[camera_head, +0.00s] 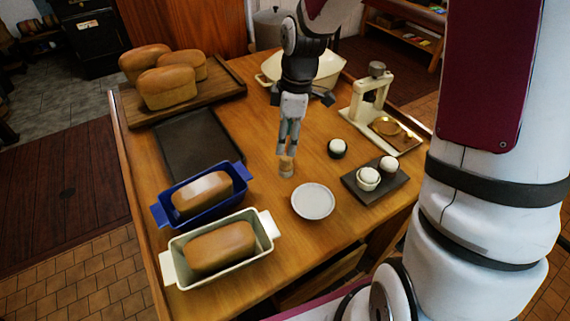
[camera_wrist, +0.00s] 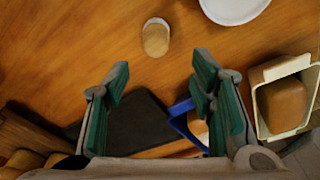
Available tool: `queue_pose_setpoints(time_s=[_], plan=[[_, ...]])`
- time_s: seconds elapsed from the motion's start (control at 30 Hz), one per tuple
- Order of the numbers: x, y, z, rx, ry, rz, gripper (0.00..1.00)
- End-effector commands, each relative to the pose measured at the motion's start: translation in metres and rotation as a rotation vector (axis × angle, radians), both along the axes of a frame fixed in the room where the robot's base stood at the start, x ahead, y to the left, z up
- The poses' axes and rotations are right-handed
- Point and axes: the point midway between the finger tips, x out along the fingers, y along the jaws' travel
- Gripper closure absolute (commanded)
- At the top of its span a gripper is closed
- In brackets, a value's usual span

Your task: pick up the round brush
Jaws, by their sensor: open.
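A small tan, rounded piece, which looks like the round brush (camera_head: 287,167), stands on the wooden table just below my gripper (camera_head: 288,148). In the wrist view the round brush (camera_wrist: 156,40) shows a tan body with a pale edge at its far side. My gripper (camera_wrist: 160,72) is open there, with green-padded fingers spread wide and nothing between them. The brush lies beyond the fingertips, roughly in line with the gap and apart from both fingers. In the head view the fingers partly cover its top, so I cannot tell the exact height between them.
A white plate (camera_head: 313,201) lies close to the right of the brush. A blue loaf pan (camera_head: 240,186) and a cream loaf pan (camera_head: 267,236) stand at front left, near a dark tray (camera_head: 190,138).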

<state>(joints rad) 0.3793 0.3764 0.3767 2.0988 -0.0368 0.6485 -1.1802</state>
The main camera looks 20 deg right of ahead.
Motion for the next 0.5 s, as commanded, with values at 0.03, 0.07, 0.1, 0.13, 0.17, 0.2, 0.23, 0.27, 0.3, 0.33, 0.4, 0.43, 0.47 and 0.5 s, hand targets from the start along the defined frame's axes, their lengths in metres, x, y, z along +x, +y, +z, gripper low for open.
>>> queue_pose_setpoints(time_s=[0.03, 0.07, 0.1, 0.13, 0.17, 0.2, 0.23, 0.27, 0.3, 0.33, 0.4, 0.43, 0.47, 0.5], plan=[[0.0, 0.001, -0.009, 0.001, 0.004, 0.001, 0.5], [0.001, 0.002, -0.013, 0.001, 0.002, 0.001, 0.5], [0.001, 0.002, -0.018, 0.001, 0.003, 0.001, 0.5], [0.001, 0.003, -0.021, 0.001, 0.002, 0.0, 0.5], [0.001, 0.003, -0.023, 0.0, 0.001, 0.0, 0.5], [0.001, 0.003, -0.025, 0.0, 0.0, -0.001, 0.5], [0.001, 0.003, -0.026, 0.0, 0.0, -0.001, 0.5], [0.001, 0.002, -0.027, -0.001, 0.0, -0.001, 0.5], [0.001, 0.002, -0.03, -0.001, 0.001, -0.001, 0.5], [0.002, 0.002, -0.032, 0.0, 0.002, -0.002, 0.5], [0.002, 0.001, -0.04, 0.0, 0.002, -0.001, 0.5], [0.003, 0.0, -0.045, 0.0, 0.003, -0.001, 0.5], [0.003, 0.0, -0.05, 0.001, 0.004, -0.001, 0.5], [0.004, -0.001, -0.056, 0.0, 0.003, -0.002, 0.5]])
